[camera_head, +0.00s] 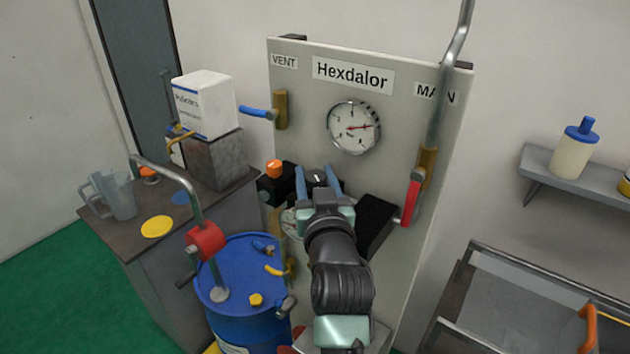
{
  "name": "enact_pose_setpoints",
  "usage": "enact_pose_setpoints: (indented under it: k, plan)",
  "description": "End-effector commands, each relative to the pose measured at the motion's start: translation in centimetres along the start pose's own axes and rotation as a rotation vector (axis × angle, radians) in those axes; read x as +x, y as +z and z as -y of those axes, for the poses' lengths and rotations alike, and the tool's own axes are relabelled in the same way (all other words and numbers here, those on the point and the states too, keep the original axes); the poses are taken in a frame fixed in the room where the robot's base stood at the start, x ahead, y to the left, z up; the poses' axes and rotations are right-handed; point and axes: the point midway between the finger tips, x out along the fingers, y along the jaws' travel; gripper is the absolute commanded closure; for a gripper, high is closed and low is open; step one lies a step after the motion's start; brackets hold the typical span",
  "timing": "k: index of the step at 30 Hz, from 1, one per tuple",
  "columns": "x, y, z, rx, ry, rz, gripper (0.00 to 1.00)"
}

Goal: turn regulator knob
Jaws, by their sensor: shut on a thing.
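The grey panel (400,112) labelled Hexdalor stands upright against the wall. A black knob (317,178) with a light pointer mark sits low on it, under the round gauge (354,127). The gauge's red needle points right. My gripper (317,181) has its two blue fingers on either side of the black knob, shut on it. My gripper and arm hide the knob's lower part and part of the panel below. An orange-topped knob (274,168) on a dark block is just left of my gripper, apart from it.
A blue-handled lever (257,111) is by VENT and a red-handled lever (411,203) is at the right. A black box (376,225) sits right of my wrist. A blue drum (240,285) with a pump stands left of my arm. A cart (500,310) is at lower right.

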Motion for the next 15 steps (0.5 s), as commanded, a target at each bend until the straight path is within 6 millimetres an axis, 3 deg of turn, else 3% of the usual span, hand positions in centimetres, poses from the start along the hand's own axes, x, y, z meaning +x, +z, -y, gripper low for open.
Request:
enact_pose_setpoints:
  k: [14, 15]
  plan:
    - [-0.08, 0.03, 0.07, -0.001, -0.038, 0.000, 1.00]
    - [-0.08, 0.03, 0.07, -0.001, -0.038, 0.000, 0.49]
